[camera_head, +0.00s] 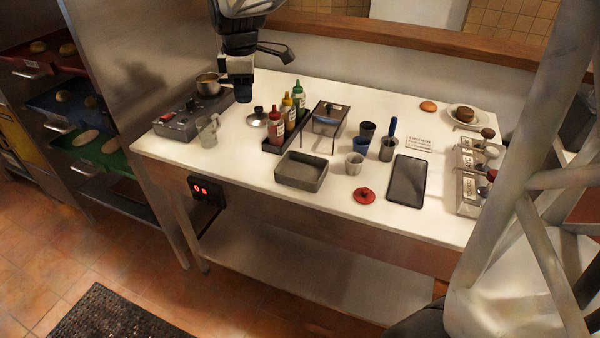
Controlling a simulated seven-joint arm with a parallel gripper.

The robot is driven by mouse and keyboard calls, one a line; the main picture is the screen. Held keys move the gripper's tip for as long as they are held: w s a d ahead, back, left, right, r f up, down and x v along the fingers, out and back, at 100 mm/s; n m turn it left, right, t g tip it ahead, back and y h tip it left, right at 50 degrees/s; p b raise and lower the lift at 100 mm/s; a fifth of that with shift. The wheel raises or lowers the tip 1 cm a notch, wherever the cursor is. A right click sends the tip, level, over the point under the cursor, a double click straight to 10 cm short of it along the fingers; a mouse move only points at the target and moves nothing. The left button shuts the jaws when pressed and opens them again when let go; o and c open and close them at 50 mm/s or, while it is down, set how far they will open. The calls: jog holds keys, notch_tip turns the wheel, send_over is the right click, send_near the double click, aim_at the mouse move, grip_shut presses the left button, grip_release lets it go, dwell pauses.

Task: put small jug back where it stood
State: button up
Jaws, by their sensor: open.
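A small translucent grey jug (208,131) stands upright on the white table, near its left end and just in front of the cooker. Nothing is touching it. My gripper (244,88) is above the back left of the table, up and to the right of the jug and apart from it. Its fingers point down and are open, though the dark tips are hard to make out. I cannot tell from this view how high it is above the table.
The cooker (182,124) with a saucepan (208,85) is behind the jug. A pot lid (257,118), a sauce bottle rack (271,146) and an empty grey tray (301,171) are to the right. The table's front left is bare.

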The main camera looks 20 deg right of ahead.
jog(key=s+d+f+m, duration=0.1)
jog(key=s+m, duration=0.6)
jog(key=s, duration=0.9)
jog(key=s+d+f+m+t, duration=0.1)
jog(key=s+f+m, duration=0.3)
jog(key=s, duration=1.2)
jog(key=d+m, duration=0.1)
jog(key=m, duration=0.2)
jog(key=shift+m, duration=0.4)
